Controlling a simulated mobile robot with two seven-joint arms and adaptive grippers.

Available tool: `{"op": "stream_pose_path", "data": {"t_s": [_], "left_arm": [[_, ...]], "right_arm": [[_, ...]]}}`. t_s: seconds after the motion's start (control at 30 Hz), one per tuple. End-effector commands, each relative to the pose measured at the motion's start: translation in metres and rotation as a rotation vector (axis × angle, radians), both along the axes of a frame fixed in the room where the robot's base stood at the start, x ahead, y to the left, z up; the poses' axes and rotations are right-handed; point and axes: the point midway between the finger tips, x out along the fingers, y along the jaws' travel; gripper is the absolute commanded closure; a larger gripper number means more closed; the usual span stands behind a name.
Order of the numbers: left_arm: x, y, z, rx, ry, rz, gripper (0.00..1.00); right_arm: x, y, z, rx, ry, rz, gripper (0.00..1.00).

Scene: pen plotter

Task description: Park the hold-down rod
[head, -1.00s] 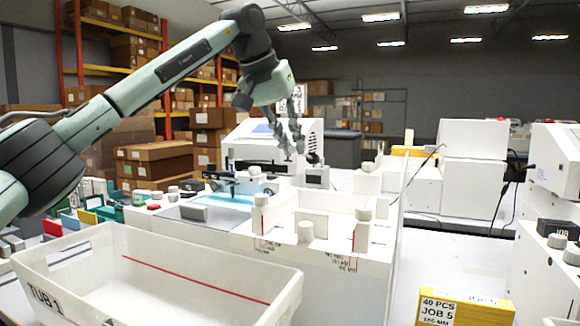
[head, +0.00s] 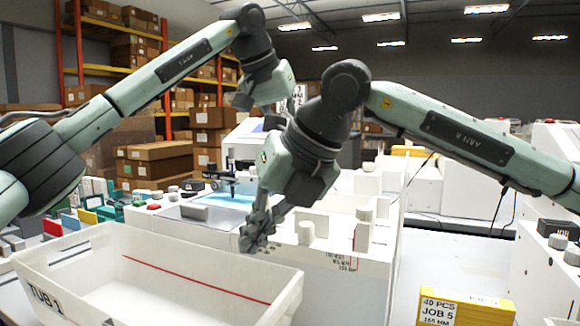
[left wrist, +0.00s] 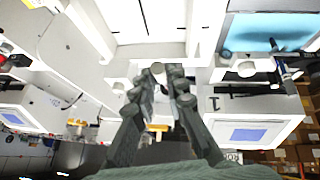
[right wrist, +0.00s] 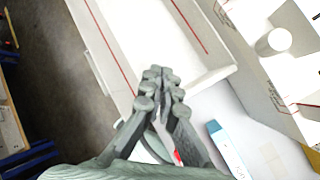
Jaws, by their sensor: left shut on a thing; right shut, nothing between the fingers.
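My left gripper (left wrist: 163,72) is shut in the left wrist view. What it holds is mostly hidden between the fingers and seems to be the hold-down rod. In the head view this gripper is hidden behind my right arm. A dark bar (left wrist: 245,92) lies beside its fingers, close to the plotter's blue-lit bed (left wrist: 265,32); the bed also shows in the head view (head: 228,201). My right gripper (head: 255,236) is shut and empty by the tub's right rear corner, in front of the white fixture (head: 370,262). Its fingertips also show in the right wrist view (right wrist: 162,76).
A white tub (head: 285,296), marked TUB 1, stands front left with a red line inside. A yellow job box (head: 464,306) stands front right. Two arms cross the space above the plotter.

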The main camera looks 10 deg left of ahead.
Motion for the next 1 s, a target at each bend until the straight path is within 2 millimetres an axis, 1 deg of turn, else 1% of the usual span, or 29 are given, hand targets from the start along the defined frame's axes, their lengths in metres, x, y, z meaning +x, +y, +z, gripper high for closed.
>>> {"op": "stream_pose_path", "data": {"t_s": [0.03,0.1,0.17,0.23,0.27,0.33,0.4,0.5,0.6,0.7,0.77,0.87,1.0], "left_arm": [[0.001,0.000,-0.001,0.001,0.001,0.001,1.00],[0.001,0.001,-0.001,0.001,0.001,0.001,1.00],[0.001,0.001,-0.001,0.001,0.001,0.001,1.00],[0.001,0.001,-0.001,0.001,0.001,0.002,1.00],[0.001,0.001,-0.001,0.001,0.001,0.002,1.00],[0.001,0.001,-0.001,0.001,0.001,0.002,1.00],[0.001,0.001,-0.001,0.001,0.001,0.002,1.00],[0.001,0.001,-0.001,0.001,0.001,0.002,1.00],[0.001,0.001,-0.001,0.001,0.001,0.002,1.00],[0.000,0.001,-0.001,0.001,0.001,0.002,1.00],[0.000,0.001,-0.001,0.001,0.001,0.002,1.00],[0.000,0.001,-0.001,0.001,0.001,0.002,1.00],[0.000,0.001,-0.001,0.001,0.001,0.002,1.00]], "right_arm": [[0.002,0.008,-0.025,-0.120,-0.054,-0.073,1.00],[0.013,0.008,-0.053,-0.255,-0.156,-0.204,1.00],[0.024,0.005,-0.067,-0.343,-0.276,-0.317,1.00],[0.036,0.000,-0.074,-0.410,-0.448,-0.443,1.00],[0.041,-0.001,-0.073,-0.424,-0.531,-0.492,1.00],[0.051,-0.004,-0.065,-0.425,-0.735,-0.594,1.00],[0.056,-0.003,-0.051,-0.385,-0.937,-0.663,1.00],[0.057,0.002,-0.028,-0.281,-1.185,-0.711,1.00],[0.054,0.002,-0.011,-0.198,-1.355,-0.719,1.00],[0.054,-0.009,-0.001,-0.189,-1.439,-0.722,1.00],[0.055,-0.014,0.002,-0.196,-1.463,-0.724,1.00],[0.059,-0.018,0.004,-0.201,-1.473,-0.727,1.00],[0.071,-0.021,0.006,-0.200,-1.463,-0.730,1.00]]}}
